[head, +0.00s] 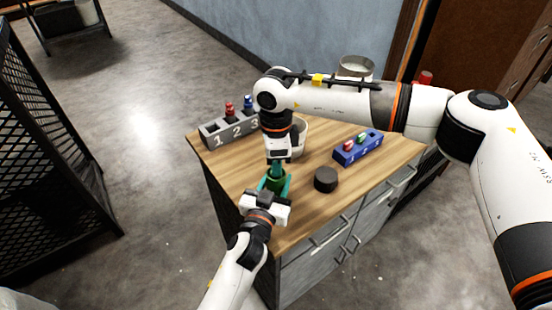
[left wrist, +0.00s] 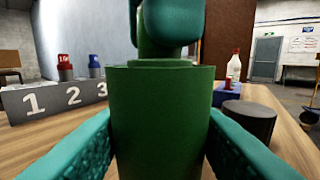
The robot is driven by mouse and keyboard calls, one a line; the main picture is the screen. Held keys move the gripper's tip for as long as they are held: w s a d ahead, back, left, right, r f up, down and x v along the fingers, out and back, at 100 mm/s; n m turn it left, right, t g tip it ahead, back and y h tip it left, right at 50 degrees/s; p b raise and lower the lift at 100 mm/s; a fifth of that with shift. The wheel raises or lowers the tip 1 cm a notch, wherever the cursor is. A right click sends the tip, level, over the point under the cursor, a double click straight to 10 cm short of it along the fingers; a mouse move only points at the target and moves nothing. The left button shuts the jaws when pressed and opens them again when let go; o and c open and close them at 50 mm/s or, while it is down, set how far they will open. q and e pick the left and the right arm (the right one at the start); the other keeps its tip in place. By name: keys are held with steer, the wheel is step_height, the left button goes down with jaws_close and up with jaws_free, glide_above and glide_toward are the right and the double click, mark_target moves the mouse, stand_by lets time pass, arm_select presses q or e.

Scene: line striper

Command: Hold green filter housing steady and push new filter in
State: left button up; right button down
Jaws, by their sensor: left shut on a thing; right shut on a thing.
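The green filter housing (left wrist: 165,125) stands upright on the wooden cabinet top, and in the head view it shows small and partly covered (head: 273,182). My left gripper (head: 273,187) is shut on it, one teal finger on each side. My right gripper (head: 279,166) comes straight down from above, directly over the housing. It is shut on a narrower dark green piece, seemingly the filter (left wrist: 158,48), which meets the housing's open top. The teal fingers hide most of this piece, and how deep it sits cannot be told.
A grey block (head: 212,136) numbered 1, 2, 3 holds red-topped and blue-topped pieces at the back left. A blue block (head: 345,158) with small pieces and a dark round cap (head: 325,180) stand to the right. A pale container (head: 302,135) stands behind my right gripper.

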steer(key=shift+f, duration=0.15)
steer(key=c, duration=0.9)
jaws_free()
steer(key=shift+c, duration=0.2)
steer(key=shift+r, duration=3.45)
arm_select(q)
steer(key=o, duration=1.3)
